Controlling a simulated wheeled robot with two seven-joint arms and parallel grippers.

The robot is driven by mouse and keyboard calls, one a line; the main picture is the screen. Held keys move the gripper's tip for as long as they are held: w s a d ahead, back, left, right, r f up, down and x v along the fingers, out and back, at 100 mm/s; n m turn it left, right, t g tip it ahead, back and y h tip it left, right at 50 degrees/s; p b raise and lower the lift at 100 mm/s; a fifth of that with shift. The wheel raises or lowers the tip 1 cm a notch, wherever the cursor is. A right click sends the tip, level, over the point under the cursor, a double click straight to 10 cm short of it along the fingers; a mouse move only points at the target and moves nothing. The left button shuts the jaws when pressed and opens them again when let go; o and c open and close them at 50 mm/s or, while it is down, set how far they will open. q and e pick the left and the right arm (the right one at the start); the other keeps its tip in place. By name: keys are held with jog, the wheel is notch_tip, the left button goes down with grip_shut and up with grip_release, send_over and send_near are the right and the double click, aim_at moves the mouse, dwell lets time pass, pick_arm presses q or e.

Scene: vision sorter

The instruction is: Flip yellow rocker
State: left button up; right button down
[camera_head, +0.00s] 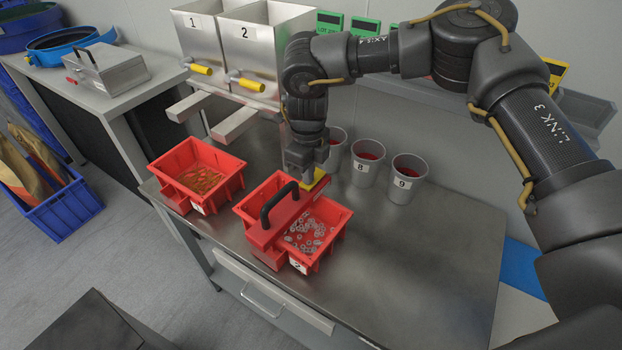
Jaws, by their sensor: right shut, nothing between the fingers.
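A yellow part that looks like the rocker (317,181) shows just behind the red bin with the black handle, partly hidden by my right gripper (306,177). The right gripper points down with its fingers shut and nothing between them. It is right at the yellow part, but I cannot tell whether it touches it or which way the rocker is tilted. My left gripper is not in view.
A red bin (240,172) of orange pieces and a red bin (341,225) of metal rings with a black handle stand on the metal table (420,260). Grey cups (404,187) stand behind. Two hoppers (205,45) with yellow handles are at the back left. The right tabletop is clear.

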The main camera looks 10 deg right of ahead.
jog(key=shift+r+p, duration=2.65)
jog(key=shift+r, duration=0.8)
